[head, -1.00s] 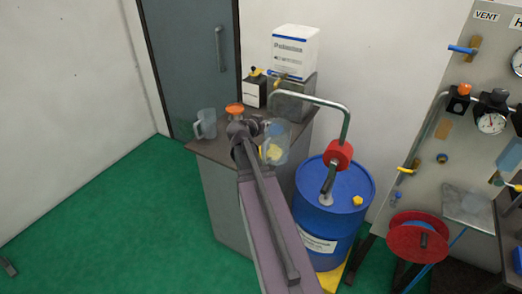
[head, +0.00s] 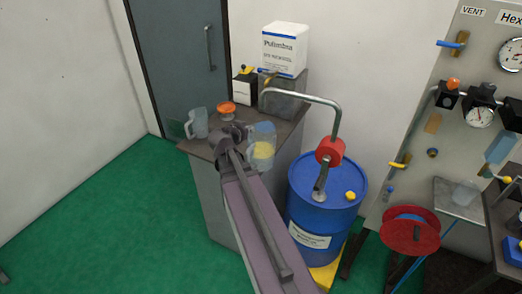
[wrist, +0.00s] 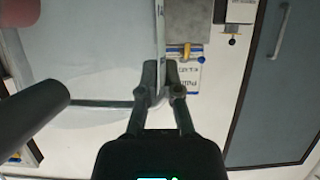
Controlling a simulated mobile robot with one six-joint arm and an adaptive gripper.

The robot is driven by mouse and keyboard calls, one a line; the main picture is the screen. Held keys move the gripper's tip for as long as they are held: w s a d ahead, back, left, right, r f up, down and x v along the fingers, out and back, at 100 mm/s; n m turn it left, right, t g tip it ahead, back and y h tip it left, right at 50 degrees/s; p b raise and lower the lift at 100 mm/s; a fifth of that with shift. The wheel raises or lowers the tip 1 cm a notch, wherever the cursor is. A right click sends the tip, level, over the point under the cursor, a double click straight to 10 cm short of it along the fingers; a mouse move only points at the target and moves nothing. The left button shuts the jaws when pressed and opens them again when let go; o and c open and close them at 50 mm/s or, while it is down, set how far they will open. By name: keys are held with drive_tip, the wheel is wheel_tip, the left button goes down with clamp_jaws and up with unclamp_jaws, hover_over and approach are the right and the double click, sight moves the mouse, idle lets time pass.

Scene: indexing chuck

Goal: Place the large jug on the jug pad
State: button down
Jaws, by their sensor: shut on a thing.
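The large clear jug (head: 261,157) is at the right front edge of the grey cabinet top, beside my gripper (head: 240,135). A yellow patch shows in or through it; I cannot tell which. In the wrist view the jug (wrist: 95,60) fills the upper left as a big translucent shape, and my gripper (wrist: 161,78) is shut on its upright handle edge. The jug looks upright in the head view. I cannot tell whether its base touches anything. I cannot make out the jug pad.
A smaller grey jug (head: 197,123) and an orange dish (head: 227,107) stand on the cabinet top (head: 199,147). A white box (head: 285,50) stands behind on a grey block. A blue drum (head: 325,200) with a bent metal pipe (head: 337,118) and red pump body is close on the right.

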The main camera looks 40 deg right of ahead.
drive_tip(key=shift+s+a, duration=0.5)
drive_tip(key=shift+a, duration=0.35)
drive_tip(key=shift+w, duration=0.1)
drive_tip(key=w+d+f+b, duration=0.1)
drive_tip(key=w+d, duration=0.9)
drive_tip(key=shift+w+f, duration=0.15)
drive_tip(key=shift+w, duration=0.2)
drive_tip(key=shift+w+d+f+b, duration=0.15)
drive_tip(key=shift+f+b, duration=0.45)
drive_tip(key=shift+b, duration=0.05)
drive_tip(key=shift+w+d+f+b, duration=0.15)
drive_tip(key=shift+f+b, duration=0.45)
drive_tip(key=shift+b, duration=0.05)
drive_tip(key=shift+w+d+f+b, duration=0.15)
drive_tip(key=shift+f+b, duration=0.45)
drive_tip(key=shift+b, duration=0.05)
drive_tip(key=shift+f, duration=0.15)
